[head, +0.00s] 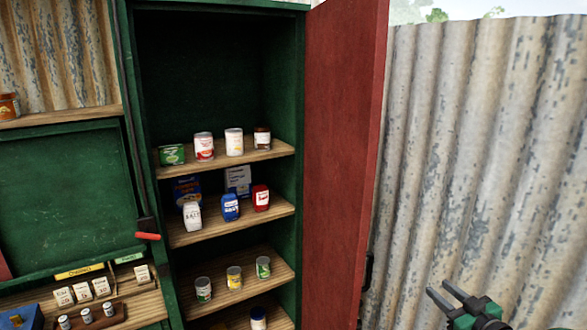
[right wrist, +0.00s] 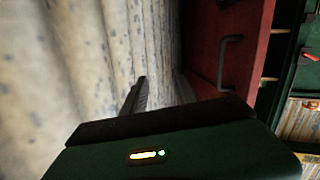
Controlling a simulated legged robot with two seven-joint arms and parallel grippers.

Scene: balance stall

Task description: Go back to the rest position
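My right gripper (head: 438,287) is at the lower right of the head view, in front of the corrugated metal wall and to the right of the red door. Its two dark fingers lie side by side with a gap between them and nothing held. In the right wrist view its green body fills the bottom, and the fingers (right wrist: 160,90) point along the wall. My left gripper is not in view.
The red cabinet door (head: 340,150) stands open; its handle (right wrist: 230,62) shows in the right wrist view. Shelves (head: 235,220) hold several cans, bottles and boxes. The corrugated wall (head: 480,150) is at right. A counter (head: 140,305) with small labelled weights is at lower left.

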